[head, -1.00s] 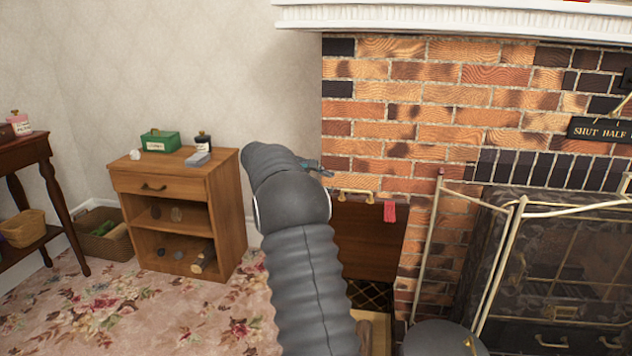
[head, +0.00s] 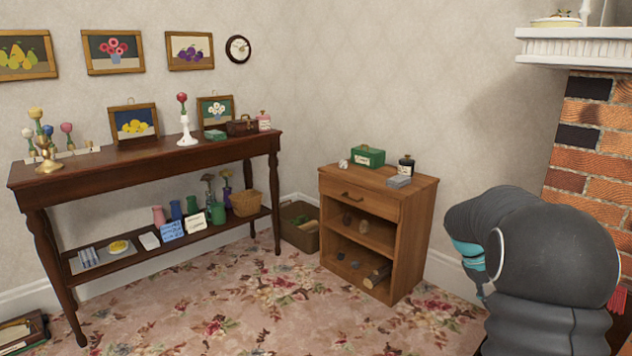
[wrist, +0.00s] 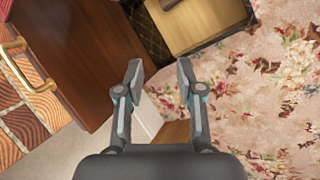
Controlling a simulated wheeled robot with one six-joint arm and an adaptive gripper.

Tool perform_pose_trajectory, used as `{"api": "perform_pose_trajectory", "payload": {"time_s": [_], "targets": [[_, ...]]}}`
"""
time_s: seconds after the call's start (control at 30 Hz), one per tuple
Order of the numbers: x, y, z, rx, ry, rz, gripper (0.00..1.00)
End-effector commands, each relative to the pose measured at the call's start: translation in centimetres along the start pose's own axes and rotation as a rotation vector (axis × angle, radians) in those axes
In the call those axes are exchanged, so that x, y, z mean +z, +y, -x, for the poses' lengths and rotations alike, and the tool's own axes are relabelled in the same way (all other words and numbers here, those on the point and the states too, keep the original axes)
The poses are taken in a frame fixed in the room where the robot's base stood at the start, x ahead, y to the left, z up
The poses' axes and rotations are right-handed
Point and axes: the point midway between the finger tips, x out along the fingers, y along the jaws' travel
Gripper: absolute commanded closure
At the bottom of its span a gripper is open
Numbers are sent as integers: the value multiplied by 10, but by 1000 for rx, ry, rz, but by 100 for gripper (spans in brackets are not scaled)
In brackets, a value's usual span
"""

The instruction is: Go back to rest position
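My gripper (wrist: 159,78) shows in the wrist view with its two fingers spread apart and nothing between them. It points down over the floor, near a dark wooden panel (wrist: 82,50) and a tan-topped box or stool (wrist: 205,18). In the head view my arm is folded at the right, and it hides the fingers. No object is held.
A small wooden cabinet (head: 412,203) stands left of my arm, with a green box (head: 368,156) on top. A long dark table (head: 160,160) lines the left wall. The brick fireplace (head: 590,150) is at the right. The flowered carpet (head: 240,310) between is clear.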

Motion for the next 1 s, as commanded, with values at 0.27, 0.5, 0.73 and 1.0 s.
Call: {"api": "perform_pose_trajectory", "payload": {"time_s": [0.27,0.5,0.73,1.0], "targets": [[65,-83,58,-186,120,-131,63],[122,-144,97,-314,213,-219,63],[176,-193,123,-413,306,-271,63],[234,-235,144,-483,428,-279,63]]}}
